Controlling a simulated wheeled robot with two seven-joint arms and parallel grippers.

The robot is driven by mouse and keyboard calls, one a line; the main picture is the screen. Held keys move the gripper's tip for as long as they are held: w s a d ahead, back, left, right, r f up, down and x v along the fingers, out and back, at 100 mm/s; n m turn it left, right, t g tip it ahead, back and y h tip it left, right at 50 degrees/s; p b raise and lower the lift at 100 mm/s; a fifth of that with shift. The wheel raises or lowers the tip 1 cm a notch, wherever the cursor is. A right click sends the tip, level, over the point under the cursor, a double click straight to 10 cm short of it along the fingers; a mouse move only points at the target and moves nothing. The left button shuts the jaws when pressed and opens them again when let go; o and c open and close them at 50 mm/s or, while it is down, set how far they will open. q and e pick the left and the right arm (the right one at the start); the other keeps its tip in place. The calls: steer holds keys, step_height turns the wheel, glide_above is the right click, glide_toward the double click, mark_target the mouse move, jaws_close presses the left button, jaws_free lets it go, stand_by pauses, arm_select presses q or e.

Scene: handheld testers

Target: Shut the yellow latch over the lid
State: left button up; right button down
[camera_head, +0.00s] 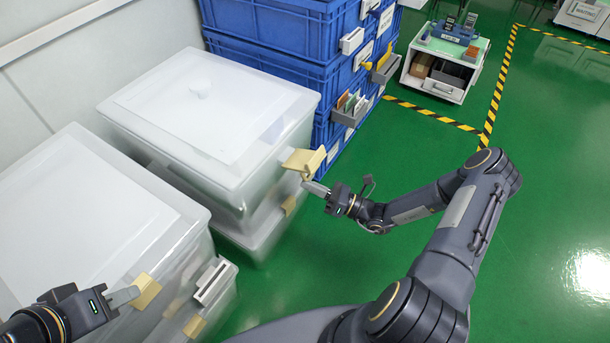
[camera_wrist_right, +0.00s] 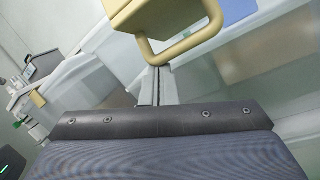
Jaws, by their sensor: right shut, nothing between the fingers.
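A yellow latch (camera_head: 303,161) sits at the near right edge of the white lid (camera_head: 200,100) of a translucent box. Its plate stands out at about lid height, not flat against the wall. In the right wrist view the latch (camera_wrist_right: 165,22) has a loop hanging below its plate. My right gripper (camera_head: 314,188) is shut and empty just below the latch; its fingertips (camera_wrist_right: 157,72) are at the loop, and I cannot tell whether they touch. My left gripper (camera_head: 130,294) is beside another yellow latch (camera_head: 147,289) on the nearer box; its finger gap is unclear.
A nearer translucent box (camera_head: 90,210) stands at the left. Blue crates (camera_head: 280,70) with grey holders stand behind the lidded box. A white cart (camera_head: 445,65) is at the back right. Green floor (camera_head: 550,180) on the right is open.

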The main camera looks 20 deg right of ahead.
mark_target(311, 166)
steer(key=r+g+h+p, duration=0.1)
steer(key=p, duration=0.2)
steer(key=r+g+h+p, duration=0.1)
steer(key=r+p, duration=0.1)
steer(key=p, duration=0.1)
steer(key=r+h+p, duration=0.1)
steer(key=r+p, duration=0.1)
steer(key=p, duration=0.1)
steer(key=shift+s+d+m+g+h, duration=0.2)
steer(key=shift+m+g+h, duration=0.2)
steer(key=r+g+h+p, duration=0.1)
steer(key=p, duration=0.1)
steer(key=r+g+h+p, duration=0.1)
steer(key=p, duration=0.2)
steer(key=w+r+g+h+p, duration=0.1)
steer(key=g+p, duration=0.1)
steer(key=p, duration=0.1)
steer(key=shift+a+r+m, duration=0.3)
steer(key=shift+a+m, duration=0.1)
steer(key=shift+f+h, duration=0.35)
steer(key=shift+h, duration=0.05)
